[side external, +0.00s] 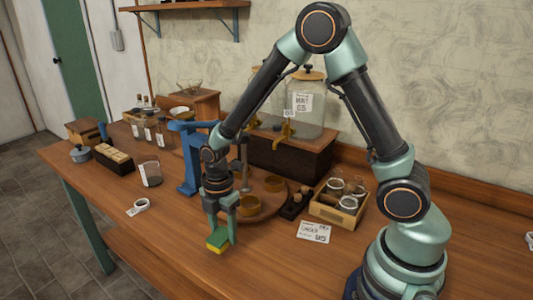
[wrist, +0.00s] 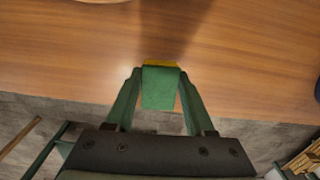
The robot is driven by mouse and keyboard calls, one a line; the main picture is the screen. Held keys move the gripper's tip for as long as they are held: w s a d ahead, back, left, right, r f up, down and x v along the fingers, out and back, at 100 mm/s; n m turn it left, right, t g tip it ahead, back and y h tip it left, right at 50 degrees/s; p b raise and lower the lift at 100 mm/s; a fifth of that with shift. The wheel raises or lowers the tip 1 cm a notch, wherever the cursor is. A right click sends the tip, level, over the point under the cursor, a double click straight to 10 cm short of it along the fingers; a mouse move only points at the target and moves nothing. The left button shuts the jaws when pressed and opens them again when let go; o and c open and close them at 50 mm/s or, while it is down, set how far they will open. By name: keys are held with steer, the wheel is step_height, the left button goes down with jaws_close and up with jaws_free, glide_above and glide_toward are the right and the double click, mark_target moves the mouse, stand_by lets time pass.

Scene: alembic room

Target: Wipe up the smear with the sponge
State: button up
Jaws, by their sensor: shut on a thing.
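The sponge (side external: 217,240) is a small block, green with a yellow layer. My gripper (side external: 220,229) points down and is shut on it, near the front of the wooden table (side external: 180,235). In the wrist view the sponge (wrist: 158,88) sits between the two green fingers, its yellow layer at the far edge. I cannot tell whether the sponge touches the table or hangs just above it. I cannot make out a smear for certain. A darker patch on the wood beyond the sponge in the wrist view may be only shadow.
A round wooden tray (side external: 288,212) with small cups lies behind my gripper. A blue stand (side external: 188,160) is close at its left. A crate of jars (side external: 338,205) and a price card (side external: 313,232) are at the right. A tape roll (side external: 141,204) lies left; wood between is bare.

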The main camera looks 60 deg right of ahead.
steer(key=shift+r, duration=2.45)
steer(key=shift+r, duration=0.1)
